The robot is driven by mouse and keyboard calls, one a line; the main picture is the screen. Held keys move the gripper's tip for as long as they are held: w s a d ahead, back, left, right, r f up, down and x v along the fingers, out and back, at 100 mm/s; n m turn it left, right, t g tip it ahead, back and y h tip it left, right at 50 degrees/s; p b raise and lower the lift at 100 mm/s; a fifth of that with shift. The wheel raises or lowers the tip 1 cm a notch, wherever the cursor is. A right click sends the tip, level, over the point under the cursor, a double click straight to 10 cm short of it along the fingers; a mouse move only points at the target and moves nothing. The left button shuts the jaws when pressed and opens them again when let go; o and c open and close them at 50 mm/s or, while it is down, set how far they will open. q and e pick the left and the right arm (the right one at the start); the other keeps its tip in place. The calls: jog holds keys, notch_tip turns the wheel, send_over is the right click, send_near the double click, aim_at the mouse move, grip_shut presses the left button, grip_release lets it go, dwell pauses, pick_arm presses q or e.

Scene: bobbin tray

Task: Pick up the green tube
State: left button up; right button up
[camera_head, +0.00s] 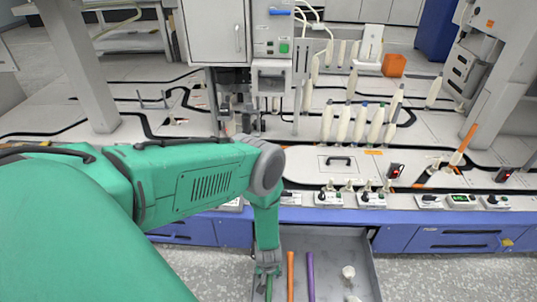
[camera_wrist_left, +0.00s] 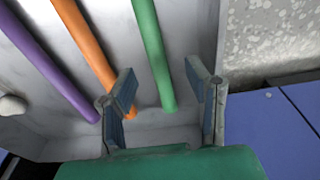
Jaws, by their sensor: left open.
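The green tube (camera_wrist_left: 152,52) lies in a grey tray beside an orange tube and a purple tube. In the wrist view it runs from the top edge down to between the fingers of my left gripper (camera_wrist_left: 160,98). The fingers are spread, one on each side of the tube's near end, and I see no contact. In the head view my left gripper (camera_head: 268,268) points down over the left part of the tray (camera_head: 338,242). Only a short piece of the green tube (camera_head: 268,289) shows below it. My right gripper is not in view.
The orange tube (camera_head: 291,275) lies close beside the green one, with the purple tube (camera_head: 311,275) beyond it. White bobbins (camera_head: 349,273) lie at the tray's right. The tray wall (camera_wrist_left: 207,35) is close to the gripper. A blue-fronted machine bench (camera_head: 440,240) stands behind the tray.

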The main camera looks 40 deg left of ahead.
aim_at(270, 281)
pick_arm(q)
jog(key=f+b, duration=0.1)
jog(key=f, duration=0.1)
jog(key=d+f+b, duration=0.1)
jog(key=f+b, duration=0.1)
jog(key=shift+f, duration=0.2)
jog(key=shift+a+f, duration=0.1)
jog(key=shift+f, duration=0.1)
jog(key=shift+a, duration=0.2)
jog(key=c, duration=0.4)
grip_shut()
jog(key=shift+d, duration=0.1)
